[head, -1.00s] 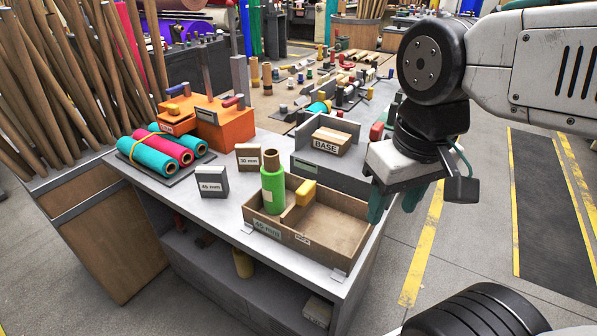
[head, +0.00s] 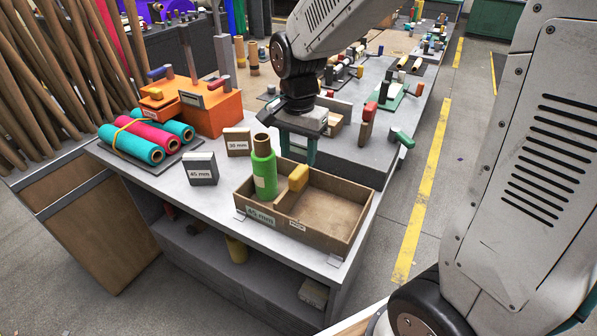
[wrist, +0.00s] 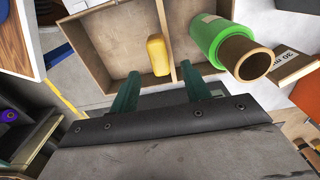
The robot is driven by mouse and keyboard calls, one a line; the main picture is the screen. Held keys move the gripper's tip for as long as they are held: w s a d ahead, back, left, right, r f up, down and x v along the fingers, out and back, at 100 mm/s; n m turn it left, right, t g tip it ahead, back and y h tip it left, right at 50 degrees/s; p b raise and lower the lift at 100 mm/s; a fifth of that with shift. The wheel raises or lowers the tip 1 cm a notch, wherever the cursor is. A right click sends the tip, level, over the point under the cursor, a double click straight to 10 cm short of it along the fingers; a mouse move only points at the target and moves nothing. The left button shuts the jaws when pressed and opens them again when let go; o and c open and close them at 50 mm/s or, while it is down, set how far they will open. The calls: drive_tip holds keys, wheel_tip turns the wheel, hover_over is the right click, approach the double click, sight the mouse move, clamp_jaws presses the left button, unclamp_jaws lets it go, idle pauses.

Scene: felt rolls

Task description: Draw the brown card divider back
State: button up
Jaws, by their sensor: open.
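The brown card divider (head: 282,202) stands across the wooden tray (head: 342,237), with a yellow grip (head: 298,177) on its top. A green roll (head: 264,172) stands in the narrower left compartment; the right compartment is bare. My gripper (head: 298,154) is open and empty at the tray's far side. In the wrist view the fingers of my gripper (wrist: 159,72) point toward the yellow grip (wrist: 157,55), one to each side of its line. The divider (wrist: 165,12) and the green roll (wrist: 222,45) show there too. I cannot tell the exact height gap.
A "45 mm" block (head: 201,170) and a "30 mm" block (head: 237,141) stand left of the tray. Teal and pink rolls (head: 147,138) lie farther left beside an orange box (head: 210,112). A grey raised block (head: 345,152) is close behind the tray.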

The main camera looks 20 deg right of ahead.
sight(299, 171)
wheel_tip(299, 171, down, 6)
drive_tip(key=shift+s+f, duration=0.1)
drive_tip(key=shift+f, duration=0.15)
